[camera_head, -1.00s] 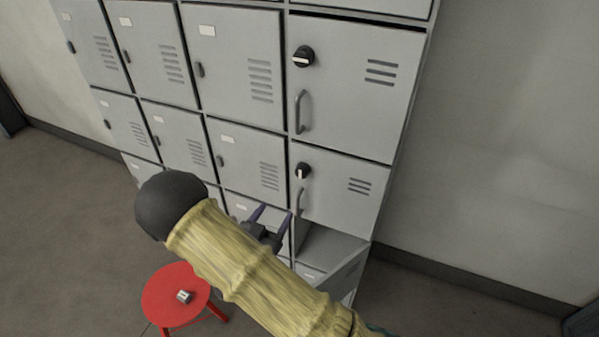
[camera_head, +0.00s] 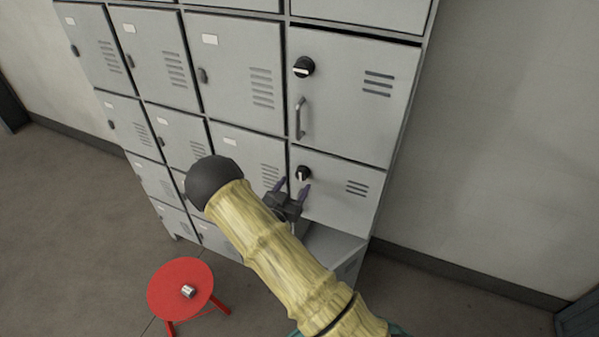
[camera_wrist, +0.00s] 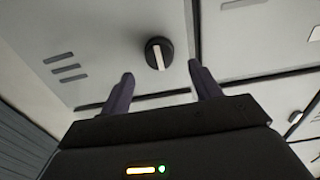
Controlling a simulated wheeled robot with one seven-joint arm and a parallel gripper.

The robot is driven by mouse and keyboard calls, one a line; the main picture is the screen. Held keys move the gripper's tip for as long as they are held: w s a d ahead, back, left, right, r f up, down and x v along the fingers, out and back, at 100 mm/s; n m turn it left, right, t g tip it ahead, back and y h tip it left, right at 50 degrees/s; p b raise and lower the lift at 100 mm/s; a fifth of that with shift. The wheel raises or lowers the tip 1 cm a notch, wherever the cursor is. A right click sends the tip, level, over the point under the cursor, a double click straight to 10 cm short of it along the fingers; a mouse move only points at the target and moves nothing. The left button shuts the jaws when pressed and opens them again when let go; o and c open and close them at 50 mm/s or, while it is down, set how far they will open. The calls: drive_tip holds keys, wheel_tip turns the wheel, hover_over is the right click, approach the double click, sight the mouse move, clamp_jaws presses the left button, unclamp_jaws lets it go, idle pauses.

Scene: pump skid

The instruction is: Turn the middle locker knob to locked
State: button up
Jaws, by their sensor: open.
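A black round knob (camera_head: 303,173) with a white pointer bar is on the lower of the two knobbed locker doors. Its bar stands close to upright in the head view. In the wrist view this knob (camera_wrist: 159,53) sits just beyond the fingertips, roughly centred between them, with its bar nearly vertical. My gripper (camera_head: 291,187) is open and empty, just in front of and below the knob, apart from it as far as I can see. The fingers also show in the wrist view (camera_wrist: 163,80). The upper locker's knob (camera_head: 303,67) has its bar nearly horizontal.
A grey handle (camera_head: 300,118) stands out from the upper door. The lower door's handle is mostly hidden by my gripper. A grey surface (camera_head: 333,243) juts out below. A red stool (camera_head: 170,298) with a small metal object (camera_head: 188,291) stands at lower left. Floor is clear at right.

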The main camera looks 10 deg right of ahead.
sight(300, 176)
drive_tip(key=p+x, duration=0.1)
drive_tip(key=x, duration=0.4)
drive_tip(key=shift+w+p, duration=0.1)
drive_tip(key=shift+p, duration=0.25)
drive_tip(key=shift+c, duration=0.2)
drive_tip(key=c, duration=0.9)
